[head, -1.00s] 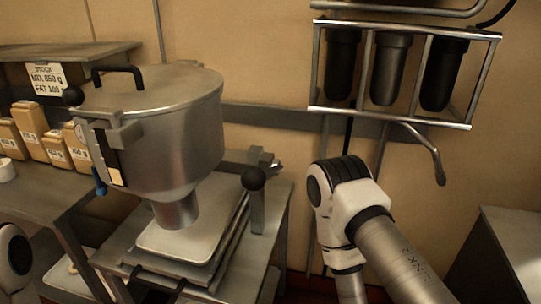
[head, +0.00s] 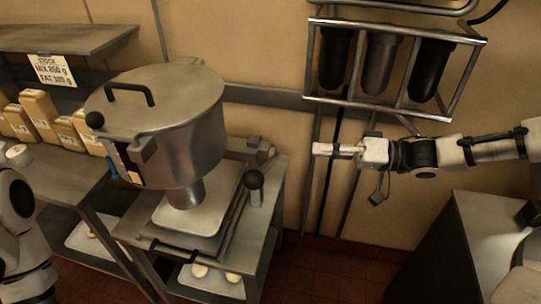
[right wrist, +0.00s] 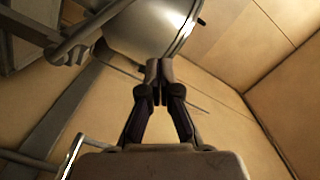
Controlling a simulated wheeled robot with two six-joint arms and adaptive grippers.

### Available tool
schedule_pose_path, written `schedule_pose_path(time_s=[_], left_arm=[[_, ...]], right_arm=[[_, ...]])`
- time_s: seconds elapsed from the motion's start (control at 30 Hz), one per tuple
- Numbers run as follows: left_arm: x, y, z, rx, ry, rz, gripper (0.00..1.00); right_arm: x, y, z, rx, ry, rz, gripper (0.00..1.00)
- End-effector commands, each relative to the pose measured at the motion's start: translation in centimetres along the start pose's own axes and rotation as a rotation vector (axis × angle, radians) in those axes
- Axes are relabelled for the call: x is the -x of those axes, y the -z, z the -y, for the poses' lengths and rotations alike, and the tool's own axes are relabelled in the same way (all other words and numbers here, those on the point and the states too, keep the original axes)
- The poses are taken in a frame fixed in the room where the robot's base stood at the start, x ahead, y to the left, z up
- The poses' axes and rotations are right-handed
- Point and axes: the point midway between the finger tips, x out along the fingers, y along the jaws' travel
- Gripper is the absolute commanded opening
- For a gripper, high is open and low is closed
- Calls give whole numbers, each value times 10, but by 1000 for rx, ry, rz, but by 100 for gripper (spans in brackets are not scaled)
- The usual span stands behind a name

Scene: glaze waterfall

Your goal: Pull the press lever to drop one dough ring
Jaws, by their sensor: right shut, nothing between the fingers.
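The dough press is a steel hopper (head: 185,150) with a lid, its nozzle above a pale tray (head: 170,218). An upright lever with a black ball knob (head: 254,180) stands at the right of the press. Another black knob (head: 95,120) sits on the hopper's left side. My right gripper (head: 318,149) is shut and empty, pointing left, up and to the right of the ball-topped lever and apart from it. In the right wrist view its closed fingers (right wrist: 158,68) show in front of the hopper (right wrist: 150,25). My left gripper is out of view; only my left arm shows.
A rack with dark cylinders (head: 380,65) hangs on the wall just above my right gripper. A shelf with several boxes (head: 40,110) is at the left. A lower tray (head: 215,283) holds pale pieces. A dark cabinet (head: 435,245) stands at the right.

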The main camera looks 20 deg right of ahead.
Motion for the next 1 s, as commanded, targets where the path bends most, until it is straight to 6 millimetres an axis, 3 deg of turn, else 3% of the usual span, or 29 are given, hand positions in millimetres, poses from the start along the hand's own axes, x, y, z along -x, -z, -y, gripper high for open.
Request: schedule_pose_path(time_s=[0.23,0.37,0.57,0.83,1.0], left_arm=[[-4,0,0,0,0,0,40],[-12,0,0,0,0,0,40],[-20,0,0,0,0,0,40],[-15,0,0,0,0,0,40],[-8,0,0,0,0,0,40]], right_arm=[[-4,-2,-1,0,0,5,0],[-16,-4,-3,-1,-2,10,0],[-49,-4,-3,-1,-4,11,0],[-102,-2,0,0,-4,9,0],[-108,-29,0,-4,-2,5,0]])
